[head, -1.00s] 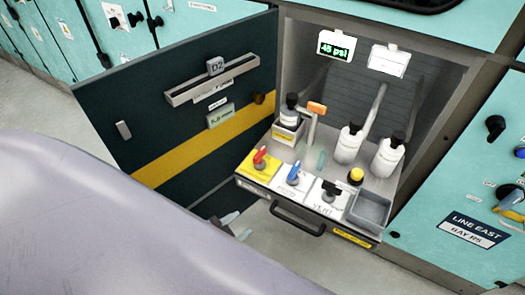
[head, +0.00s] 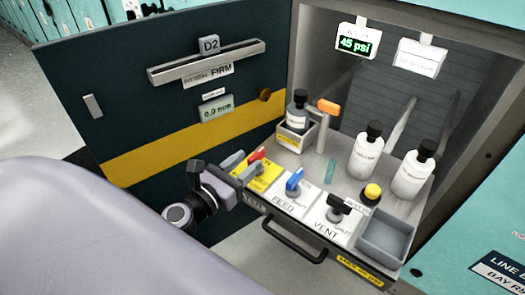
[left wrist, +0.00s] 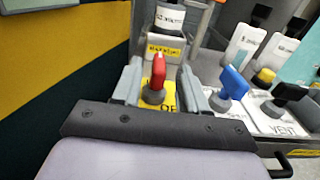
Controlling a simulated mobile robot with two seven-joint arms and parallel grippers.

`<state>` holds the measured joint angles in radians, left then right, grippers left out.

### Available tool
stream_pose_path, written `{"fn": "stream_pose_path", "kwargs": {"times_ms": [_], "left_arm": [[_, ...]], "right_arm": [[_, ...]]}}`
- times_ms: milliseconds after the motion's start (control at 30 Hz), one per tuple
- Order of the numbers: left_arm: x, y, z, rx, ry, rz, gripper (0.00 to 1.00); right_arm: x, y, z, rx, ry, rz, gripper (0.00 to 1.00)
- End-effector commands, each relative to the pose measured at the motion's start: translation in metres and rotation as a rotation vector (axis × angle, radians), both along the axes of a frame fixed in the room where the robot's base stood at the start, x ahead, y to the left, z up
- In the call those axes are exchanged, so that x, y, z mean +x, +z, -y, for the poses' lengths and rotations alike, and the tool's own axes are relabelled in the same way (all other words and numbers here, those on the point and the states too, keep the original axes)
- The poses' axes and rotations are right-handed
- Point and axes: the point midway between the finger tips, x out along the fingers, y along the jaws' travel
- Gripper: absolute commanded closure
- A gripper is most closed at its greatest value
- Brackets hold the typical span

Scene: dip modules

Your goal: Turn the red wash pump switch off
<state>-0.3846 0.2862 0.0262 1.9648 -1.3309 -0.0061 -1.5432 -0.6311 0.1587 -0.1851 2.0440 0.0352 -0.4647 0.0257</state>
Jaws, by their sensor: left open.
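The red switch (head: 257,155) stands on a yellow plate (head: 262,178) at the left front corner of the pull-out tray. In the left wrist view the red switch (left wrist: 158,72) has its handle upright between my two fingers. My left gripper (head: 238,165) is open at the tray's left front corner, with its fingers on either side of the red switch; I see no contact. It also shows in the left wrist view (left wrist: 160,85). The switch's base is partly hidden by the fingers in the head view. My right gripper is not in view.
A blue switch (head: 294,182) and a black switch (head: 338,207) stand right of the red one. Bottles (head: 366,150), a yellow button (head: 371,193) and a grey bin (head: 386,238) share the tray. The open dark door (head: 130,120) is at left. A black handle (head: 293,240) juts out in front.

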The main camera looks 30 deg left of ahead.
Motion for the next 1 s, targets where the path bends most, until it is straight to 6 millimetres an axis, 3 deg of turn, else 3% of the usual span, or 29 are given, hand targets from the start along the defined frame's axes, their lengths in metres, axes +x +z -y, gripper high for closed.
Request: {"fn": "stream_pose_path", "kwargs": {"times_ms": [300,500,900,967,1000], "left_arm": [[0.040,0.002,0.003,-0.005,0.000,0.001,0.57],[0.058,0.001,0.005,-0.007,0.001,-0.001,0.57],[0.064,0.000,0.005,-0.008,0.000,-0.003,0.57],[0.064,0.000,0.005,-0.008,0.001,-0.003,0.74],[0.064,0.000,0.005,-0.008,0.001,-0.003,0.87]], "right_arm": [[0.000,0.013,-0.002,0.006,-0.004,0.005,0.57],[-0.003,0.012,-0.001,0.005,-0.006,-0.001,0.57],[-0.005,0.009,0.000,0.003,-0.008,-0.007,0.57],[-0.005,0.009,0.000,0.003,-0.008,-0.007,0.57],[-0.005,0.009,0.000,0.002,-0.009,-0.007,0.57]]}}
